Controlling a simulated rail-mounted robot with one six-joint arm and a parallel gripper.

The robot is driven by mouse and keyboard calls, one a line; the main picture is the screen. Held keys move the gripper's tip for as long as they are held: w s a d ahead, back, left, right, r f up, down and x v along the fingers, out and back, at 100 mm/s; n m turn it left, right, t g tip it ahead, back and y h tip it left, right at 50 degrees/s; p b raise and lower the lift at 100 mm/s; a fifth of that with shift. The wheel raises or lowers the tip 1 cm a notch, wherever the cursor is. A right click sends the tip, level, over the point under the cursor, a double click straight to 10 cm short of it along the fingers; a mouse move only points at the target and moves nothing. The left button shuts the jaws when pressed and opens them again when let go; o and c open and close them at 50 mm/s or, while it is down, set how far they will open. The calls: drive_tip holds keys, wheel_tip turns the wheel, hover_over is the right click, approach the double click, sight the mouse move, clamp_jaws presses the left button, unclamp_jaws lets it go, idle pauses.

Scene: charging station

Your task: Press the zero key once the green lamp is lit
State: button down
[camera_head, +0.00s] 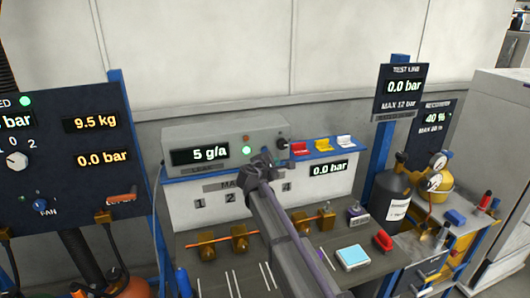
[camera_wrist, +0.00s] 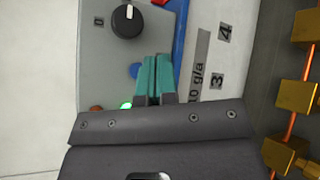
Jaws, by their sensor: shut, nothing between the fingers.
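The grey scale unit (camera_head: 225,142) stands on the blue-edged shelf, and its display (camera_head: 200,155) reads "5 g/a". Its green lamp (camera_head: 246,149) is lit; it also glows in the wrist view (camera_wrist: 126,105), beside a dull brownish lamp (camera_wrist: 96,108). A round blue key (camera_wrist: 134,71) lies between the green lamp and the black knob (camera_wrist: 127,20); no label on it is readable. My gripper (camera_head: 266,160) is shut and empty in front of the unit's lower right. Its teal fingertips (camera_wrist: 154,58) are right next to the blue key. I cannot tell whether they touch it.
Brass fittings (camera_head: 240,240) stand on the bench below. A dark gauge panel (camera_head: 75,150) is at left, and the test line post (camera_head: 385,150) and a black cylinder (camera_head: 392,205) are at right.

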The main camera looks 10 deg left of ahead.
drive_tip(key=shift+w+a, duration=0.4)
drive_tip(key=shift+w, duration=0.45)
drive_tip(key=shift+w+a, duration=0.35)
drive_tip(key=shift+w, duration=0.45)
drive_tip(key=shift+w+a, duration=0.4)
drive_tip(key=shift+w, duration=0.45)
drive_tip(key=shift+w+a, duration=0.15)
drive_tip(key=shift+w, duration=0.25)
drive_tip(key=shift+w+a, duration=0.15)
drive_tip(key=shift+w, duration=0.2)
idle(0.4)
idle(0.3)
drive_tip(key=shift+s+d, duration=0.3)
drive_tip(key=shift+s, duration=0.45)
drive_tip(key=s, duration=0.1)
drive_tip(key=s+d, duration=0.1)
drive_tip(key=s, duration=0.1)
drive_tip(key=s+d, duration=0.1)
drive_tip(key=shift+s, duration=0.25)
